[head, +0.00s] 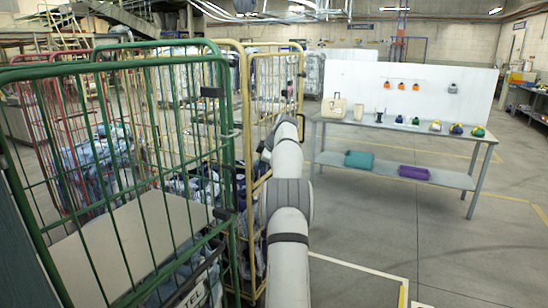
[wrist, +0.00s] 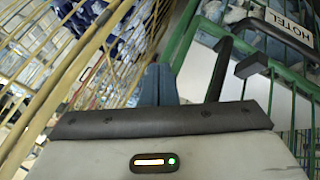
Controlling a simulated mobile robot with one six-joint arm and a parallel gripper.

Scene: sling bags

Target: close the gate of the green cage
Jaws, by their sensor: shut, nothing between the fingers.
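The green cage (head: 128,61) stands at the left of the head view, with barred panels, a pale board and bundles inside. Black fittings (head: 225,213) sit on its right-hand post. I cannot tell for sure which panel is the gate or how far it stands open. In the wrist view, green bars (wrist: 185,35), a black fitting (wrist: 251,66) and a white HOTEL sign (wrist: 285,28) lie to the right. My gripper (wrist: 158,82) is shut and empty, left of a dark upright bar (wrist: 218,68). I cannot tell if they touch. The arm hides my gripper in the head view.
A yellow cage (head: 300,70) filled with bundles stands right behind the green one; its bars (wrist: 75,65) run close on the left in the wrist view. A red cage (head: 75,90) is further left. A table (head: 400,128) stands right. The floor (head: 450,240) before it is clear.

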